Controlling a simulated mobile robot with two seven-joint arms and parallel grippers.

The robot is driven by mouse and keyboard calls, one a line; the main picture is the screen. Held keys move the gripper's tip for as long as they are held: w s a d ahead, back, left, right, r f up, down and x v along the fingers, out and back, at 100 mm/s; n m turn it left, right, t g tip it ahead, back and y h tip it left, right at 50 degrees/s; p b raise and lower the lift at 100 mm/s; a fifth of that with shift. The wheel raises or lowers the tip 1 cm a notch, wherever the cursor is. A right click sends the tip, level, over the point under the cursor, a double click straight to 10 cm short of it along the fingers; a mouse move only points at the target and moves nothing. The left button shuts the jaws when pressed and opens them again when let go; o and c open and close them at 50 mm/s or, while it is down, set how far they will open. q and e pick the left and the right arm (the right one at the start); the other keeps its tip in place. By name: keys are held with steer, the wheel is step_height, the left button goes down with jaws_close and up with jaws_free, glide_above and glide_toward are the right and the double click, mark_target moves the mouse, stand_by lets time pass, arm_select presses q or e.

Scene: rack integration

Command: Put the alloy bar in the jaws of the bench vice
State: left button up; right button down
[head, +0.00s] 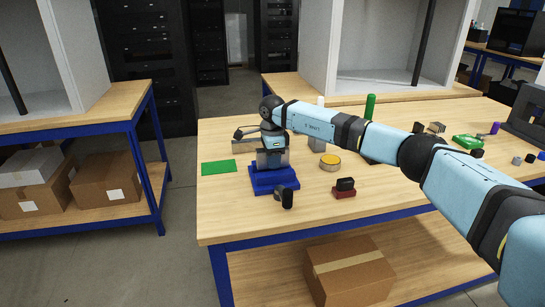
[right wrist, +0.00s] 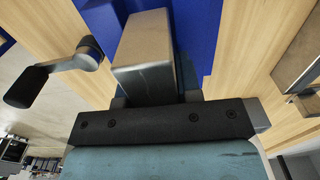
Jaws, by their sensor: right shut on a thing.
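The bench vice (head: 274,180) stands near the left front of the table, with a blue base and a dark-gripped handle at its front. Its blue base (right wrist: 198,25) and crank handle (right wrist: 65,68) also show in the right wrist view. My right gripper (head: 272,149) points down over the vice, shut on the alloy bar. In the right wrist view the bar (right wrist: 145,65) is a grey metal block between the fingers, above the blue base. My gripper body hides its near end. I cannot tell whether it touches the vice jaws. My left gripper is not in view.
A green mat (head: 218,167) lies left of the vice. A yellow-topped round tin (head: 330,161) and a small red-and-black item (head: 344,187) lie to its right. A green cylinder (head: 370,106) stands behind my right arm. The table's front left corner is clear.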

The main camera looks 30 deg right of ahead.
steer(key=c, duration=0.7)
jaws_free()
step_height(320, 180, up, 13)
steer(key=shift+f, duration=0.15)
steer(key=shift+r, duration=0.55)
